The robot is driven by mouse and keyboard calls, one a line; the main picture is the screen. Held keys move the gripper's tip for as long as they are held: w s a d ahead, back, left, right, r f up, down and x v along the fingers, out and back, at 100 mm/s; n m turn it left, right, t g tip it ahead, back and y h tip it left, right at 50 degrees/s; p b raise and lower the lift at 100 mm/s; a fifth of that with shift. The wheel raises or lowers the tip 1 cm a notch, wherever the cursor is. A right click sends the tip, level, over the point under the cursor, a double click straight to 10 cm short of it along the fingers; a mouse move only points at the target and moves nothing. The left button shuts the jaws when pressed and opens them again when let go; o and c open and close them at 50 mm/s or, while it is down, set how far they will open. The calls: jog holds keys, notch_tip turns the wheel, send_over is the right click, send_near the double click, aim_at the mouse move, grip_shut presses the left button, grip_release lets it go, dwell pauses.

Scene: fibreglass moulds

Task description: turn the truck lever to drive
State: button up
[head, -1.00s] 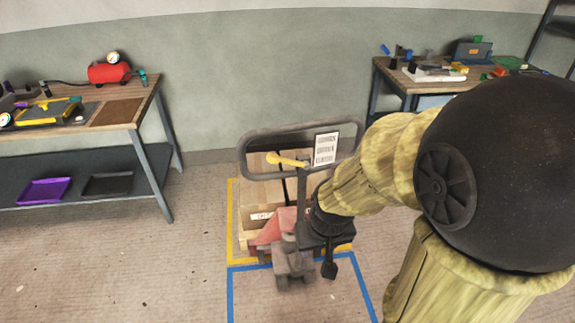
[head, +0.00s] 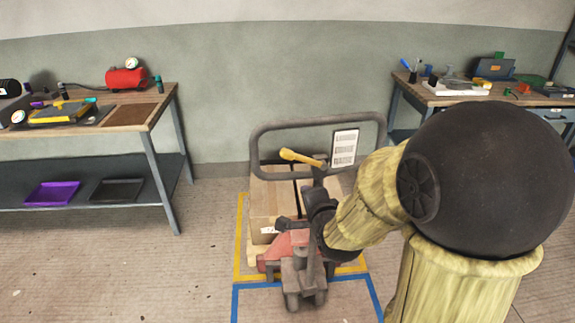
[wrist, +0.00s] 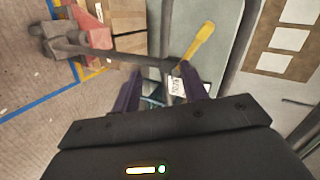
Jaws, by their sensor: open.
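The pallet truck (head: 298,262) has a dark looped handle (head: 262,130) with a yellow lever (head: 300,158) at its centre. In the head view the lever points left and slightly up from the top of the handle's stem. In the wrist view the lever (wrist: 198,45) slants up and right, just beyond the right finger. My gripper (wrist: 160,80) is open, with its two purplish fingers apart and the dark stem crossing ahead of them. No grip on the lever shows. In the head view my dark wrist hangs beside the stem, below the lever, and the fingers are hard to make out.
A pallet with cardboard boxes (head: 268,205) sits behind the stem, inside yellow floor tape (head: 238,245). Blue tape (head: 234,300) marks the floor in front. A white label sheet (head: 344,148) hangs in the handle loop. Workbenches stand left (head: 150,108) and right (head: 430,97).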

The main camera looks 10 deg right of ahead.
aim_at(290, 156)
jog(key=m+t+b, duration=0.1)
jog(key=m, duration=0.1)
jog(key=w+r+m+t+b, duration=0.1)
jog(key=m+t+b, duration=0.1)
jog(key=m, duration=0.1)
jog(key=w+a+m+t+b, duration=0.1)
jog(key=m+t, duration=0.1)
jog(key=shift+w+r+m+y, duration=0.25)
jog(key=shift+r+m+y, duration=0.05)
jog(key=w+p, duration=0.1)
jog(key=w, duration=0.4)
jog(key=w+a, duration=0.1)
jog(key=w, duration=0.5)
jog(key=w+p, duration=0.1)
jog(key=w, duration=0.5)
jog(key=shift+w+a+p, duration=0.2)
jog(key=shift+p, duration=0.15)
jog(key=shift+c, duration=0.2)
grip_shut()
